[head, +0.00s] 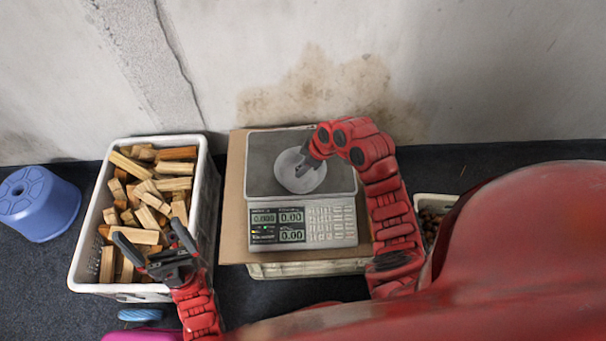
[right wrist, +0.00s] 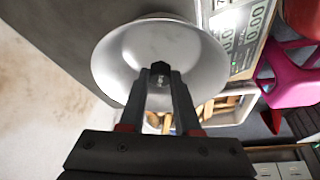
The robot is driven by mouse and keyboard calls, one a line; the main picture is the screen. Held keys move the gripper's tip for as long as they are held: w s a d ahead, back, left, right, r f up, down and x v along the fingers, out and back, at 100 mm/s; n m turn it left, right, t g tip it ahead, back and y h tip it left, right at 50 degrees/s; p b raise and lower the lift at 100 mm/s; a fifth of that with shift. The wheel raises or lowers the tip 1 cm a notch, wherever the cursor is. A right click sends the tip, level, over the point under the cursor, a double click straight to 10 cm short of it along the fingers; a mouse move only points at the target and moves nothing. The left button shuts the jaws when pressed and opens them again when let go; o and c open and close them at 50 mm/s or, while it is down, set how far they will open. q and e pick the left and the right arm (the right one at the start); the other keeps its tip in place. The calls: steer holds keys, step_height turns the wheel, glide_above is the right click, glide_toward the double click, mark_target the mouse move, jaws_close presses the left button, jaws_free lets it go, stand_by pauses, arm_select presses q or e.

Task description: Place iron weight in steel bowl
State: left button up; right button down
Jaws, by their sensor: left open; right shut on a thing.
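The steel bowl (head: 287,178) stands on the plate of the scale in the head view. In the right wrist view the bowl (right wrist: 112,62) opens toward the camera beyond the fingertips. My right gripper (head: 302,169) is over the bowl, and its fingers (right wrist: 160,78) are shut on the iron weight (right wrist: 160,68), a small dark piece at the tips. The weight lines up with the bowl's inside; I cannot tell whether it touches the bowl. In the head view the weight is too small to make out. My left gripper (head: 150,236) is open and empty over the crate's front edge.
The scale (head: 340,228) with lit displays rests on a cardboard sheet (head: 235,200). A white crate (head: 76,262) of wood blocks is at the left, with a blue stool (head: 38,204) beside it. A bin of chestnuts (head: 432,215) is at the right. A wall (head: 300,60) stands behind.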

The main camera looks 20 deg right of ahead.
steer(key=shift+f+b, duration=0.3)
steer(key=shift+f, duration=1.45)
steer(key=shift+f, duration=0.15)
steer(key=c, duration=0.6)
jaws_free()
